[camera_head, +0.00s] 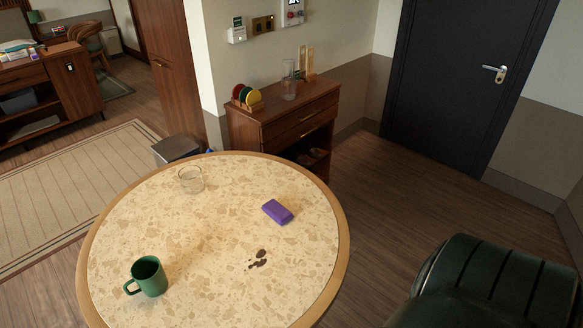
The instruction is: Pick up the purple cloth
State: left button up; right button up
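The purple cloth (278,212) lies on the round table (133,190), right of the table's middle. It looks like a small, thick folded rectangle lying flat, with nothing on top of it. Neither of my grippers shows in the head view, so where they are relative to the cloth cannot be seen.
A dark green chair (500,285) stands at the right. A wooden cabinet (285,122) is behind.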

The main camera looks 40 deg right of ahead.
aim_at(272, 209)
jog(key=l, duration=1.95)
